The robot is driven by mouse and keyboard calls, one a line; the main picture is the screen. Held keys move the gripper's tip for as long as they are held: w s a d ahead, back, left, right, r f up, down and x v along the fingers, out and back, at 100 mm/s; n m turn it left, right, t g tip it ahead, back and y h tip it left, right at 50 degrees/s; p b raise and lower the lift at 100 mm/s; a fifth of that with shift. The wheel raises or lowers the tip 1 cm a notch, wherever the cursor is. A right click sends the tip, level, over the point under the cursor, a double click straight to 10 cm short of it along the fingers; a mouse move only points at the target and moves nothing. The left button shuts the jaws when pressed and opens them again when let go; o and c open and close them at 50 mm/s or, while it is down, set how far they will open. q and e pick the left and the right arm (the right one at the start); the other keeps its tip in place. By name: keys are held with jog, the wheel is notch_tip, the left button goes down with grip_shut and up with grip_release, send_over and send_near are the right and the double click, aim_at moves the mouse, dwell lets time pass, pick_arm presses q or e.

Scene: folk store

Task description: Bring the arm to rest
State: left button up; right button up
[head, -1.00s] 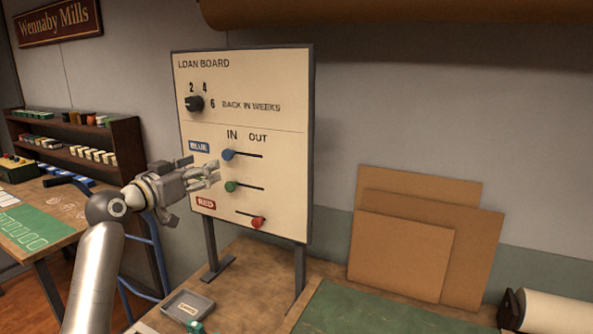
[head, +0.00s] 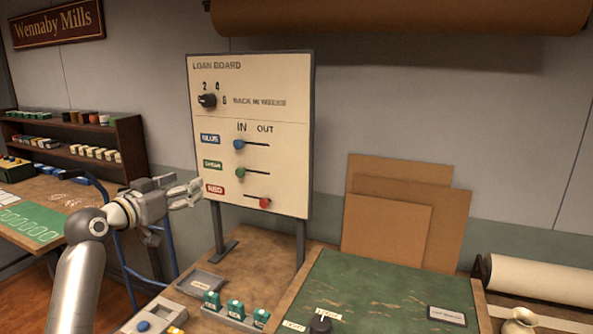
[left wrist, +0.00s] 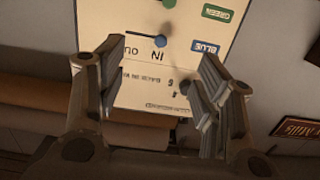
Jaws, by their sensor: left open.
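My left gripper (head: 190,193) is open and empty in the head view, in front of the lower left edge of the loan board (head: 285,90). In the left wrist view its fingers (left wrist: 155,95) stand apart, with the board (left wrist: 140,95) between and beyond them. The board stands upright on two legs. Its black dial (head: 207,100) is at the top. The blue knob (head: 239,144) and green knob (head: 240,173) sit at the left ends of their slots, under IN. The red knob (head: 265,203) sits at the right end, under OUT. My right gripper is not in view.
Below the board are a grey tray (head: 203,283), several green blocks (head: 235,308) and a green mat (head: 380,295) with a black knob (head: 320,324). Brown panels (head: 385,230) lean on the wall. A shelf (head: 130,140) stands left.

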pick_arm(q)
jog(key=s+d+f+g+y, duration=0.1)
jog(key=s+d+f+g, duration=0.1)
jog(key=s+f, duration=0.6)
jog(key=s+d+f+g+y, duration=0.1)
jog(key=s+d+f+g, duration=0.2)
jog(key=f, duration=1)
jog(key=s+d+f+g+y, duration=0.1)
jog(key=s+d+f+g, duration=0.1)
jog(key=s+f, duration=0.65)
jog(key=s+f+n+g+y, duration=0.15)
jog(key=s+f, duration=0.25)
jog(key=s, duration=0.5)
jog(key=s+a+f+g+y, duration=0.1)
jog(key=s+f+g, duration=0.15)
jog(key=s, duration=0.65)
jog(key=s+f+n+g+y, duration=0.1)
jog(key=s+f, duration=0.4)
jog(key=s, duration=0.4)
notch_tip(320, 180, down, 27)
jog(key=s+g, duration=0.2)
jog(key=s+a+f+g, duration=0.1)
jog(key=s+a+f, duration=0.2)
jog(key=s+f, duration=1.2)
jog(key=shift+s, duration=0.55)
